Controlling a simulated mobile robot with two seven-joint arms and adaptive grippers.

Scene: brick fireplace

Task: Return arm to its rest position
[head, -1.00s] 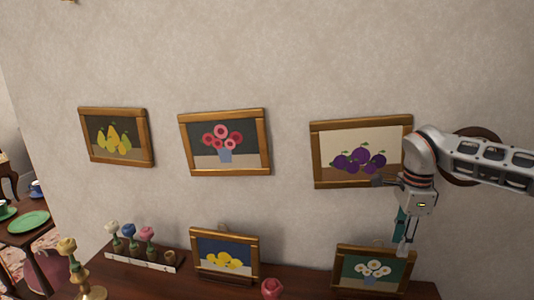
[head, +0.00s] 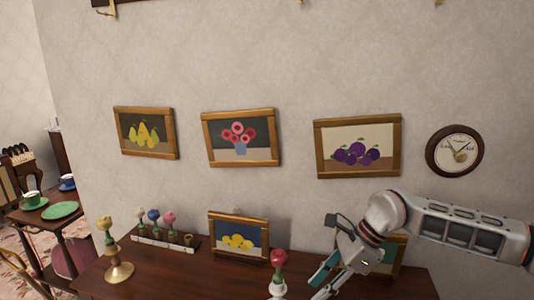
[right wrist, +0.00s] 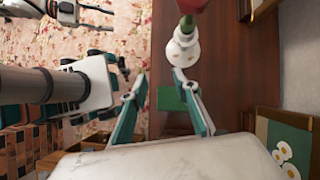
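My right arm comes in from the right in the head view. Its gripper (head: 322,284) hangs low over the front right of the wooden cabinet, in front of the small white-flower picture (head: 397,253), which it partly hides. In the right wrist view the gripper's teal fingers (right wrist: 157,98) are spread with nothing held between them; a green square (right wrist: 171,98) shows on the cabinet beyond. My left arm is out of the head view; what looks like its gripper (right wrist: 97,18) shows at the upper left of the right wrist view, its two prongs apart.
The cabinet top (head: 190,279) holds a red flower on a white stand (head: 279,266), a brass candlestick-like holder (head: 118,268), a lemon picture (head: 238,238) and a flower rack (head: 165,243). Three framed pictures and a clock (head: 455,150) hang behind. A dining table (head: 55,225) stands left.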

